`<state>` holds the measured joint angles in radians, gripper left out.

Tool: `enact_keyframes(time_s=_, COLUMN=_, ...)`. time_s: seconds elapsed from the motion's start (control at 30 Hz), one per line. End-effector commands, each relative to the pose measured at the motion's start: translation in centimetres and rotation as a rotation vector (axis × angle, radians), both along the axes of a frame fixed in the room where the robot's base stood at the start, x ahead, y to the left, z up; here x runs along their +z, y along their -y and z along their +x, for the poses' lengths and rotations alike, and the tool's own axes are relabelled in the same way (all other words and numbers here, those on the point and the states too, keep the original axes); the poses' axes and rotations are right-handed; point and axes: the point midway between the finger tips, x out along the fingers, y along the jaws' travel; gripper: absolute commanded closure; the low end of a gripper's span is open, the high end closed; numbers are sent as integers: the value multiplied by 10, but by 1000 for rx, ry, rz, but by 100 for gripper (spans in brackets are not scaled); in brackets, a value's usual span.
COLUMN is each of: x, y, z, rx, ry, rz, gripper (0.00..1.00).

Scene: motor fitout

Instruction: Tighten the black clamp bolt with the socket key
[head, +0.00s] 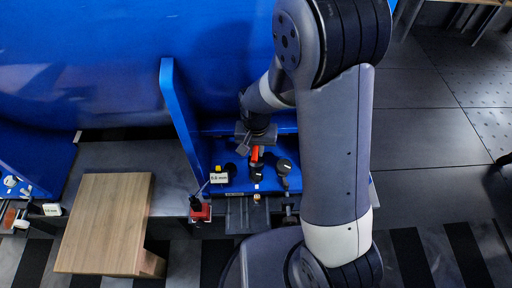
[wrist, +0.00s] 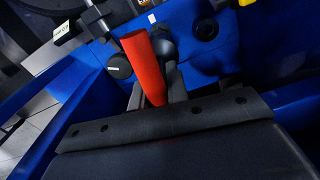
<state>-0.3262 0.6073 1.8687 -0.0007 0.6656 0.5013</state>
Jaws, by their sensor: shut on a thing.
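My gripper (wrist: 153,92) is shut on an orange-red handle (wrist: 143,62), which I take for the socket key's. In the head view the handle (head: 255,155) shows below my gripper (head: 256,146), over the blue fixture. The handle's far end and any socket are hard to make out. Black round-headed parts stand close by: one just below the handle (head: 257,174), one to its right (head: 284,166), one to its left (head: 231,170). I cannot tell which, if any, is the black clamp bolt, nor whether the key touches one.
A blue upright panel (head: 181,115) stands left of the fixture. A white label (head: 219,178) and a red block with a black top (head: 201,214) are at its front left. A wooden board (head: 105,220) lies further left. My arm hides the area to the right.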

Motion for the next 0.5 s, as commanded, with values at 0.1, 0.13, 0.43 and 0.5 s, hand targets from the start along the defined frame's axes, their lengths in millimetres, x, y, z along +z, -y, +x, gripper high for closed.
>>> enact_keyframes(time_s=0.1, x=1, y=0, z=0, rx=130, ry=1, rz=0, gripper=100)
enact_keyframes(time_s=0.13, x=1, y=0, z=0, rx=164, ry=1, rz=0, gripper=100)
enact_keyframes(time_s=0.43, x=1, y=0, z=0, rx=500, ry=1, rz=0, gripper=100)
enact_keyframes(time_s=0.5, x=1, y=0, z=0, rx=577, ry=1, rz=0, gripper=100)
